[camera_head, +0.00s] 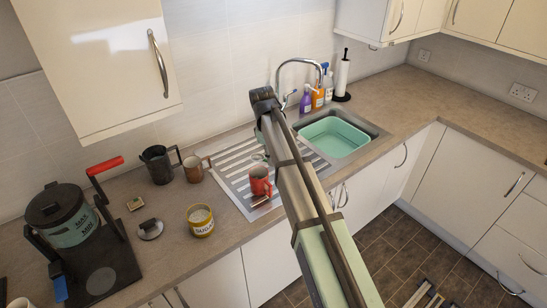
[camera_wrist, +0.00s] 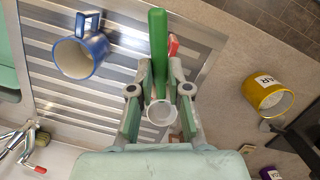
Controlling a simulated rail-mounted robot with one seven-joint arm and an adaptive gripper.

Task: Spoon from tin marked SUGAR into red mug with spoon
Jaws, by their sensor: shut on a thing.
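In the wrist view my gripper (camera_wrist: 158,92) is shut on the green handle (camera_wrist: 157,40) of the spoon. A pale round bowl (camera_wrist: 161,112) shows between the fingers; I cannot tell whether it holds sugar. The red mug (camera_head: 260,185) stands at the draining board's left front in the head view. In the wrist view only a red bit (camera_wrist: 173,47) shows beside the handle. The yellow tin marked SUGAR (camera_head: 201,229), open with pale contents, stands left of the mug on the counter, and at right in the wrist view (camera_wrist: 262,95). My arm hides most of the gripper in the head view.
A blue mug (camera_wrist: 97,47) stands on the draining board (camera_wrist: 60,100). A coffee maker (camera_head: 62,215) is at left. The sink (camera_head: 350,152) holds a green basin.

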